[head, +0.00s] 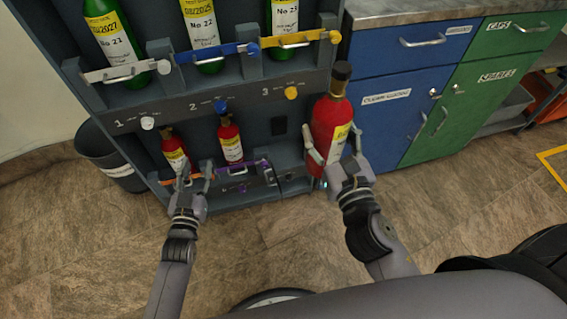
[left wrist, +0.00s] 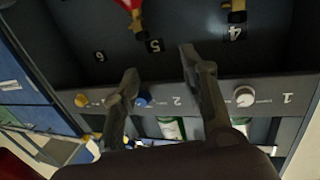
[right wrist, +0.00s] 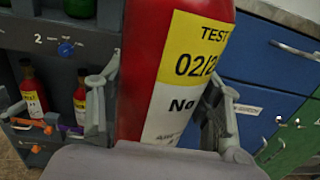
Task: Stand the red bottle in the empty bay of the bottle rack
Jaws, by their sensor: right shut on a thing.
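The red bottle (head: 328,125) is large, with a black cap and a yellow and white label. It is roughly upright, slightly tilted, in front of the rack's right side post. My right gripper (head: 333,143) is shut around its body; the bottle (right wrist: 175,75) also fills the middle of the right wrist view. The rack (head: 215,112) is dark grey. Its lower right bay (head: 284,152) is empty, left of the held bottle. My left gripper (head: 195,178) is open and empty in front of the lower left bays; its spread fingers (left wrist: 158,82) show in the left wrist view.
Two red bottles stand in the lower left (head: 175,152) and middle (head: 230,142) bays, behind orange and purple bars (head: 243,169). Green bottles (head: 202,28) fill the upper row. A blue cabinet (head: 400,100) stands close right of the held bottle. A dark bin (head: 108,160) stands left.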

